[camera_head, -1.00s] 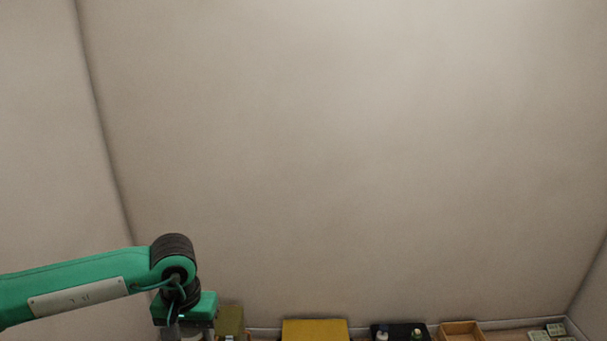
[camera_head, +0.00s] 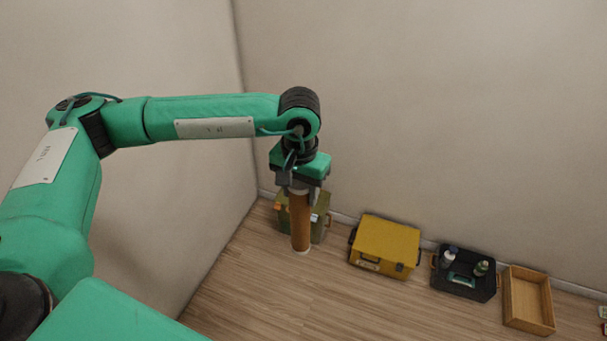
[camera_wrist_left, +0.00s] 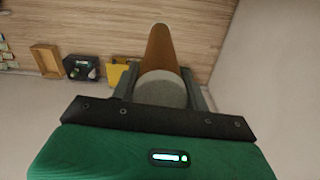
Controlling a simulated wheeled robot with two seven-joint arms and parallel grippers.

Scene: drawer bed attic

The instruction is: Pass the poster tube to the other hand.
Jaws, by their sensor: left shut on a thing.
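The poster tube (camera_head: 301,222) is a brown cylinder with pale end caps. In the head view it hangs upright below my left gripper (camera_head: 301,193), which is shut on its upper end. In the left wrist view the tube (camera_wrist_left: 161,50) runs away from the camera between the two fingers of my left gripper (camera_wrist_left: 162,93), its pale near cap facing me. The tube's lower end appears over the wood floor; I cannot tell if it touches. My right gripper is not in view.
The wood floor (camera_head: 290,300) in front is clear.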

